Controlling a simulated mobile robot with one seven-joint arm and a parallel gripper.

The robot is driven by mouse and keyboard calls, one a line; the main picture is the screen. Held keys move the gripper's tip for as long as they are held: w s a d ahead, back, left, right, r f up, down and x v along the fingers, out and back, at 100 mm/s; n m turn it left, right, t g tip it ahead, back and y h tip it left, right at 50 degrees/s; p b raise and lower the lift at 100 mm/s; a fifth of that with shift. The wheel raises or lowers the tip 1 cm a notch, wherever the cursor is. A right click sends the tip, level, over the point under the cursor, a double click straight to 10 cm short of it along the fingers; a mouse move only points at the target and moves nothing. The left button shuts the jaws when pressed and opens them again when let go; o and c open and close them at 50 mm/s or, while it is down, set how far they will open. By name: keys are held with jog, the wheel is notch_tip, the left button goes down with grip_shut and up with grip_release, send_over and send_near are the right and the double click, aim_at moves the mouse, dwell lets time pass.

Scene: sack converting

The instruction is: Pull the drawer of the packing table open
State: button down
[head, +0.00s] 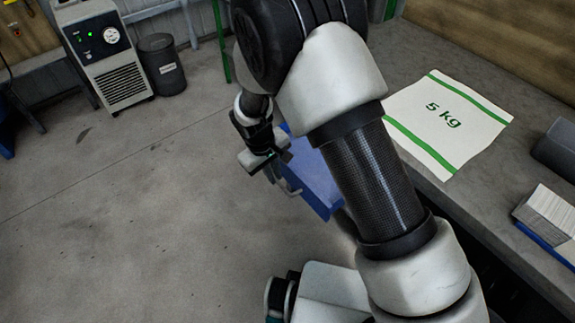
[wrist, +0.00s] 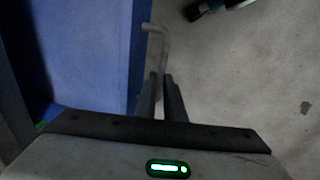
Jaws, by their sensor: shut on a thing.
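The blue drawer (head: 318,185) of the packing table (head: 478,208) shows beside my arm, partly hidden by it.
A white sack marked 5 kg (head: 445,120) lies flat on the table top. A stack of white sheets (head: 552,212) and a grey object (head: 558,148) are at the right. A grey machine (head: 108,60) and dark bin (head: 162,65) stand far back. The floor at left is clear.

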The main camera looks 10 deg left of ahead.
jog(key=shift+s+a, duration=0.3)
jog(key=shift+s, duration=0.05)
jog(key=c, duration=1.8)
grip_release()
jog(key=shift+c, duration=0.2)
jog(key=shift+r, duration=0.1)
notch_tip(320, 180, up, 17)
jog(key=s+a+p, duration=0.2)
jog(key=p, duration=0.1)
jog(key=shift+s, duration=0.3)
